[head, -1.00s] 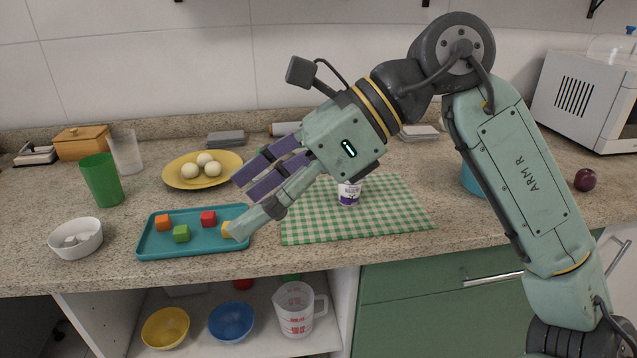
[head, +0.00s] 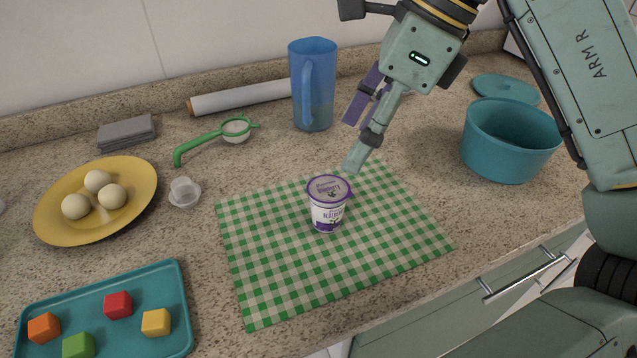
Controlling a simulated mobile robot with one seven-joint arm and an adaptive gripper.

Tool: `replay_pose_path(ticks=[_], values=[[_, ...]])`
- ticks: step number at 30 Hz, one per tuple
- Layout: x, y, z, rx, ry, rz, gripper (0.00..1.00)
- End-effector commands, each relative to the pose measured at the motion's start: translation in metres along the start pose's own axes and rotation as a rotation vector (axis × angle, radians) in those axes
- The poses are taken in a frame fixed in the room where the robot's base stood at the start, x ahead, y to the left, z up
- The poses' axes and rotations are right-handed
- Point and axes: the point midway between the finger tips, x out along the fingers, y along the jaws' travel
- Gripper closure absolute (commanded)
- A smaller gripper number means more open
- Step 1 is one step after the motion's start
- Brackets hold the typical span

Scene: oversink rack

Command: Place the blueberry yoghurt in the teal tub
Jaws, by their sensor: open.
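The blueberry yoghurt (head: 328,205), a white cup with a purple lid and purple print, stands upright on a green checked cloth (head: 270,285). The teal tub (head: 508,150) stands on the counter to the right, with its open top facing up; its inner floor is hidden. My gripper (head: 352,145) is open and empty. Its fingers point down and left, with the tips just above and behind the yoghurt cup, apart from it as far as I can tell.
A teal lid (head: 505,90) lies behind the tub. A blue jug (head: 312,85) stands behind the cloth, left of my gripper. A yellow plate (head: 58,222) with white balls and a teal tray (head: 185,300) with coloured cubes are left. A green strainer (head: 210,138) lies behind.

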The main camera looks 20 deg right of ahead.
Motion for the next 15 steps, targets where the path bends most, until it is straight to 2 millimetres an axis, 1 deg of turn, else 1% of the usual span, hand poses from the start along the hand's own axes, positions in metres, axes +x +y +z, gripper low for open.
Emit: replay_pose_path(ticks=[1, 3, 6, 13, 15], values=[[0.010, 0.000, 0.000, -0.005, -0.002, 0.003, 0.32], [0.022, 0.001, 0.000, -0.005, -0.003, 0.003, 0.32], [0.035, 0.001, 0.001, -0.005, -0.003, 0.004, 0.32], [0.052, 0.001, 0.000, -0.002, -0.003, 0.002, 0.32], [0.061, 0.002, -0.001, -0.002, -0.003, 0.003, 0.32]])
